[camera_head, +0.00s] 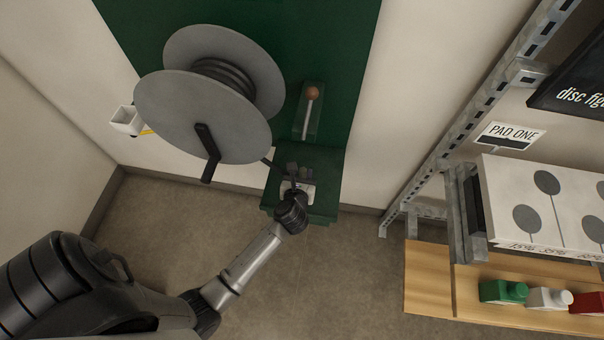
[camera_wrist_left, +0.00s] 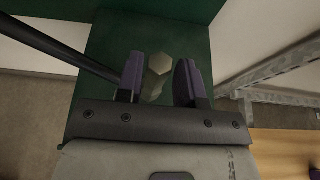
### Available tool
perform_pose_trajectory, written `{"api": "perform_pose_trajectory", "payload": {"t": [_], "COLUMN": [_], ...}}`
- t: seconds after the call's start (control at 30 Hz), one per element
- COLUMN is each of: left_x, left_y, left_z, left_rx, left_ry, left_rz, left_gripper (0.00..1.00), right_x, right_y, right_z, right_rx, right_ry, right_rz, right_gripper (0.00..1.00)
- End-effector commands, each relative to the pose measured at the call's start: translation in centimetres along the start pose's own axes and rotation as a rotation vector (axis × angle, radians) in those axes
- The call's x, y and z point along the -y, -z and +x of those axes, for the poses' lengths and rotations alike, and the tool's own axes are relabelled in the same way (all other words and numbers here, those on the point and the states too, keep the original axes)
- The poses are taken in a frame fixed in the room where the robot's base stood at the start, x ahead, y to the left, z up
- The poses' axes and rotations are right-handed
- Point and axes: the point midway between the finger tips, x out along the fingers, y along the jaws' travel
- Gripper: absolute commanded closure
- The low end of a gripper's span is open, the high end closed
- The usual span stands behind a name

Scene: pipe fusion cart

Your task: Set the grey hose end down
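A dark hose runs from the reel (camera_head: 200,105) down to the green ledge (camera_head: 272,190). In the left wrist view the hose (camera_wrist_left: 60,45) comes in from the upper left and passes behind one finger. My left gripper (camera_head: 300,182) is over the ledge; in its wrist view (camera_wrist_left: 161,80) its two purple-lined fingers stand apart. A grey six-sided hose end (camera_wrist_left: 158,64) shows between them, with narrow gaps at its sides and the green ledge behind it. Whether it touches the ledge is hard to tell. My right gripper is not in view.
A lever with an orange-brown knob (camera_head: 312,93) stands on the green panel above the ledge. A crank handle (camera_head: 208,155) sticks out from the reel. At right are a metal rack (camera_head: 460,130) and a wooden shelf (camera_head: 425,285) with bottles.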

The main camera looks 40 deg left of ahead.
Motion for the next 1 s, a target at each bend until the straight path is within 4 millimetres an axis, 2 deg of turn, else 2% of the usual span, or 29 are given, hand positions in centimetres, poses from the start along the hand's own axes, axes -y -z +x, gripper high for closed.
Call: {"api": "perform_pose_trajectory", "payload": {"t": [0.03,0.2,0.5,0.67,1.0], "left_x": [0.0,0.0,0.0,0.1,0.0], "left_y": [0.0,0.0,-0.6,-0.4,-0.4], "left_z": [0.0,0.0,-0.2,-2.5,-8.7], "left_rx": [0.000,0.000,0.001,-0.003,-0.002], "left_ry": [0.000,0.000,0.001,0.002,0.001], "left_rz": [0.000,0.000,0.000,0.000,-0.001], "left_gripper": [0.61,0.47,0.47,0.47,0.47], "right_x": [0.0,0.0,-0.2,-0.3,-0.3], "right_y": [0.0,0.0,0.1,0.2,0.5], "right_z": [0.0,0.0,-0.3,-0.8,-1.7], "right_rx": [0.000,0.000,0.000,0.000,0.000], "right_ry": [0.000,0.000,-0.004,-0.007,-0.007], "right_rz": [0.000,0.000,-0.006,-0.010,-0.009], "right_gripper": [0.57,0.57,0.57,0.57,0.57]}}
